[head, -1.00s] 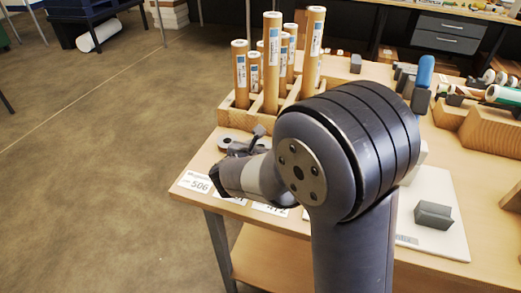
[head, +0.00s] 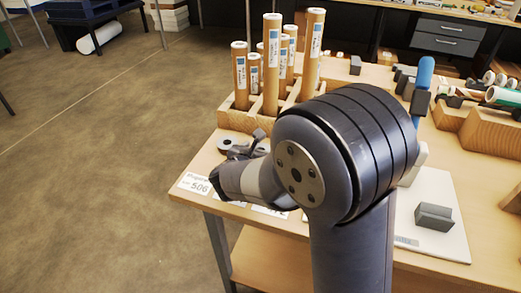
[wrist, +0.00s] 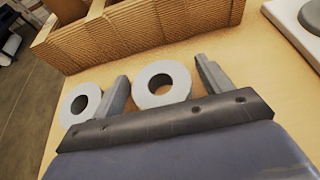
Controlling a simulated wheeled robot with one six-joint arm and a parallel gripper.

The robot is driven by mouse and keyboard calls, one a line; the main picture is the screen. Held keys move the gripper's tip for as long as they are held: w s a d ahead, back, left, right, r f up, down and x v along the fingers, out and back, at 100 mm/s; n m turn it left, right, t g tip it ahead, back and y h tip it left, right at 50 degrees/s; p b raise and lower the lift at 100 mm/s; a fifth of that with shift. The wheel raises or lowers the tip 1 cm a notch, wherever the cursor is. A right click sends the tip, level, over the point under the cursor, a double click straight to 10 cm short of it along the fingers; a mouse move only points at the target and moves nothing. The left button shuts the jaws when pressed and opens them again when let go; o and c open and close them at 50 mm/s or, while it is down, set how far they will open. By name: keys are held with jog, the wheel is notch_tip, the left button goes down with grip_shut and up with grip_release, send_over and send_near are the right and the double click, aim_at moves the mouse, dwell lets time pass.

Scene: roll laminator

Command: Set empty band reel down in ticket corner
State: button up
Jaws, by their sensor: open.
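Two pale grey rings lie on the wooden table (head: 455,185) by its front left corner. In the wrist view one ring (wrist: 162,85) sits between the fingers of my gripper (wrist: 163,68), and the other ring (wrist: 80,104) lies outside the left finger. I cannot tell which ring is the empty band reel. My gripper is open; I cannot tell whether either finger touches a ring. In the head view a ring (head: 225,143) shows just past my gripper (head: 246,146). Printed tickets (head: 196,184), one reading 506, lie along the front left edge, partly hidden by my arm.
A wooden rack (head: 236,119) with several upright brown tubes stands just behind the rings. A white board (head: 450,238) with a grey block (head: 434,217) lies right of my arm. Wooden cradles (head: 470,130) stand at the right. The floor left of the table is clear.

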jog(key=v, duration=1.2)
jog(key=shift+r+p, duration=0.15)
jog(key=shift+p, duration=0.2)
jog(key=shift+o, duration=0.6)
